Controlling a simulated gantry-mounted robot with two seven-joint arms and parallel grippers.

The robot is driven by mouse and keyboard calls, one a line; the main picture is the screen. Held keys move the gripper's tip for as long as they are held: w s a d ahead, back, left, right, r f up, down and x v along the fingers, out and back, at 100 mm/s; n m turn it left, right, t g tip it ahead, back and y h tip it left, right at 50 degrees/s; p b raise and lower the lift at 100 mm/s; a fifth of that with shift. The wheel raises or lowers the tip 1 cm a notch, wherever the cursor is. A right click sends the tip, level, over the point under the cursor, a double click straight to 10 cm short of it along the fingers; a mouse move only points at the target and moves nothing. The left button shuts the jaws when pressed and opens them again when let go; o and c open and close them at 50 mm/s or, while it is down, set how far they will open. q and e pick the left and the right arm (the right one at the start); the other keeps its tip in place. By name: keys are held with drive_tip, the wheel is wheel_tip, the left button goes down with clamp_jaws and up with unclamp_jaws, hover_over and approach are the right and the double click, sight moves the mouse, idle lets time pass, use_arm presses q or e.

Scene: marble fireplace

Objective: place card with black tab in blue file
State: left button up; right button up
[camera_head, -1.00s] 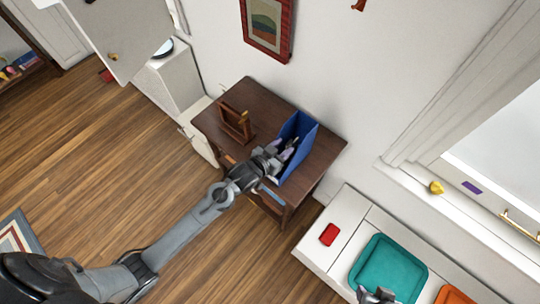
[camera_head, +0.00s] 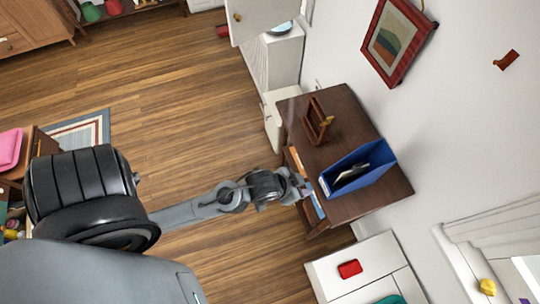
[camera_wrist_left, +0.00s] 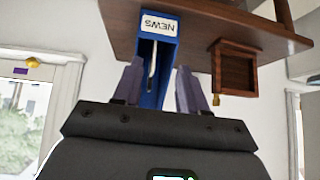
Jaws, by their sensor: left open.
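The blue file (camera_head: 369,178) stands open-topped on the dark wooden desk. In the left wrist view the blue file (camera_wrist_left: 168,58) shows its narrow end with a "NEWS" label. A card (camera_head: 350,172), pale with a dark part, sits inside the file; its tab cannot be made out clearly. A thin pale edge of it shows in the file in the wrist view. My left gripper (camera_head: 298,187) is at the desk's front edge, just left of the file. In the wrist view its fingers (camera_wrist_left: 159,88) are apart, with the file beyond them and nothing held. My right gripper is out of view.
The desk (camera_head: 345,110) also bears a small brown wooden stand (camera_head: 318,122). Colored items (camera_head: 308,190) sit in the shelf under the desk top. A white cabinet with a red object (camera_head: 350,268) is at lower right. Open floor lies to the left.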

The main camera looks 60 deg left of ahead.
use_arm(q)
drive_tip(key=s+a+r+g, duration=0.1)
drive_tip(key=s+g, duration=0.3)
drive_tip(key=s, duration=0.6)
drive_tip(key=shift+s+a+r+y, duration=0.15)
drive_tip(key=shift+s+r+y, duration=0.15)
drive_tip(key=shift+s+y, duration=0.1)
drive_tip(key=shift+w, duration=0.1)
wheel_tip(320, 180, up, 20)
drive_tip(key=p, duration=1.9)
drive_tip(key=shift+f, duration=0.25)
drive_tip(key=shift+f, duration=0.15)
